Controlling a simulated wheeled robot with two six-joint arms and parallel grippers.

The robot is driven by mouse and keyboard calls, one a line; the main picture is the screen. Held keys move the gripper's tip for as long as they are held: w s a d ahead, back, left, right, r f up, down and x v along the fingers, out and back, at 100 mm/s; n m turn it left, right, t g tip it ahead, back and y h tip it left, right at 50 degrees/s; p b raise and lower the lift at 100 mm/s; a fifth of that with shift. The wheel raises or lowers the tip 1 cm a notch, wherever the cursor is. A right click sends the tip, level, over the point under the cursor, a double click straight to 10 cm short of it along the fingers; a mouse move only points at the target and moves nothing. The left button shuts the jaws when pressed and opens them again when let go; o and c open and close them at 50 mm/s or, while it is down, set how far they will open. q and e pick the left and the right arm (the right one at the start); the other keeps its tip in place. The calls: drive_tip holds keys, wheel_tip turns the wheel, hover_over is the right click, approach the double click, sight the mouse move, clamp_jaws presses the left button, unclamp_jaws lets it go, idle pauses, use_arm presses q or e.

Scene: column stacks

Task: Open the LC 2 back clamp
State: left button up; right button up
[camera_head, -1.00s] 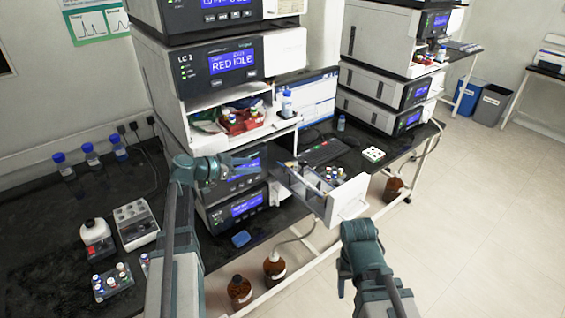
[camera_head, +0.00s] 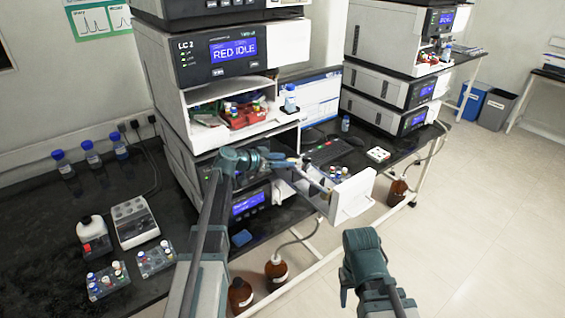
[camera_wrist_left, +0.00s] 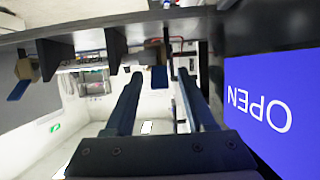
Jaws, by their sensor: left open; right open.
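The LC 2 stack (camera_head: 217,55) stands at the back of the bench, its upper screen reading RED IDLE. A drawer with a white front (camera_head: 352,196) is pulled out below its shelf. My left gripper (camera_head: 292,160) is open and empty in front of the lower modules, by the drawer. In the left wrist view, a small blue lever (camera_wrist_left: 158,78) appears between its open fingers, apart from both. Another blue lever (camera_wrist_left: 20,88) with a brass nut shows at the left. I cannot tell which is the back clamp. My right gripper (camera_head: 345,296) is low in front, away from the stack.
A blue screen (camera_wrist_left: 270,100) reading OPEN is close beside the left gripper. Vial racks (camera_head: 108,280) sit on the bench at left. Brown bottles (camera_head: 276,272) stand below the bench.

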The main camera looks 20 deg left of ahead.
use_arm(q)
clamp_jaws()
idle(0.3)
